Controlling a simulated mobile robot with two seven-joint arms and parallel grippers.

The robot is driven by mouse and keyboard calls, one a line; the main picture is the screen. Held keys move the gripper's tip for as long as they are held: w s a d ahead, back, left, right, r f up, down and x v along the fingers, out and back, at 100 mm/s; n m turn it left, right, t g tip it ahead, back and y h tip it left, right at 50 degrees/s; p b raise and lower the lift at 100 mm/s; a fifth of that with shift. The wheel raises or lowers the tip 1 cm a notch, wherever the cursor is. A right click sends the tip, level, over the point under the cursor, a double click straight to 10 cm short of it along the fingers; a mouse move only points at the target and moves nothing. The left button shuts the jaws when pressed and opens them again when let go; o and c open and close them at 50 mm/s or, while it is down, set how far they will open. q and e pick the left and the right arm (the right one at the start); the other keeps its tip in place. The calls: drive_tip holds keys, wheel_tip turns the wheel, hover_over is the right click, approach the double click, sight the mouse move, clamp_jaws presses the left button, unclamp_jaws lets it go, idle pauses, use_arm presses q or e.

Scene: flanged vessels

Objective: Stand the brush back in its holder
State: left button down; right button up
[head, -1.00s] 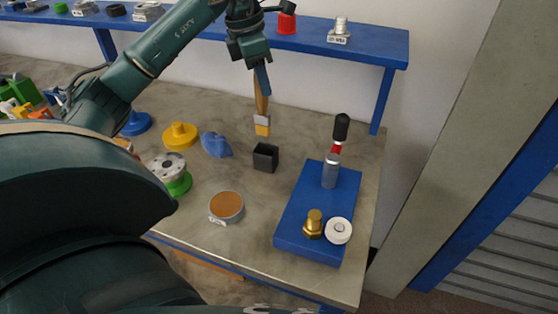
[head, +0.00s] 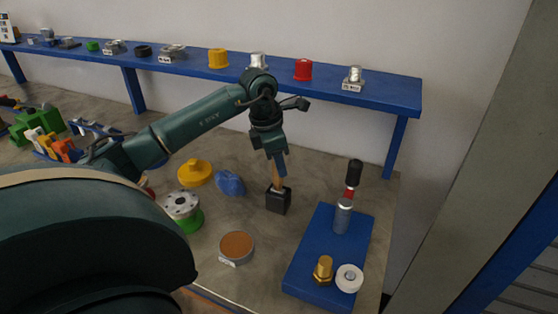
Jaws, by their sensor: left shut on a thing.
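The brush (head: 275,181) hangs upright, handle up, from my left gripper (head: 277,165). The gripper is shut on the upper part of its wooden handle. The brush's lower end is out of sight at the black square holder (head: 278,201). It appears to be inside the holder's opening, but I cannot tell how deep it reaches. The holder stands on the workbench (head: 232,215), right of the blue cloth-like lump. My right gripper is not in view.
A blue tray (head: 313,257) with a brass fitting (head: 323,269), a white ring (head: 349,278) and a black-topped cylinder (head: 343,215) lies to the right. A brown-topped tin (head: 236,247) is in front. A blue shelf (head: 205,66) runs behind.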

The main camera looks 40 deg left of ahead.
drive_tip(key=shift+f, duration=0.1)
use_arm(q)
drive_tip(key=c, duration=1.6)
unclamp_jaws()
drive_tip(key=shift+f, duration=0.15)
drive_tip(key=shift+c, duration=0.2)
drive_tip(key=o, duration=0.5)
drive_tip(key=shift+c, duration=0.2)
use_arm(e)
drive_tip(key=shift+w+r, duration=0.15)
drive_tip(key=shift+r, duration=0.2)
use_arm(q)
drive_tip(key=v, duration=1.2)
drive_tip(key=shift+r+b, duration=0.25)
drive_tip(key=shift+b, duration=0.15)
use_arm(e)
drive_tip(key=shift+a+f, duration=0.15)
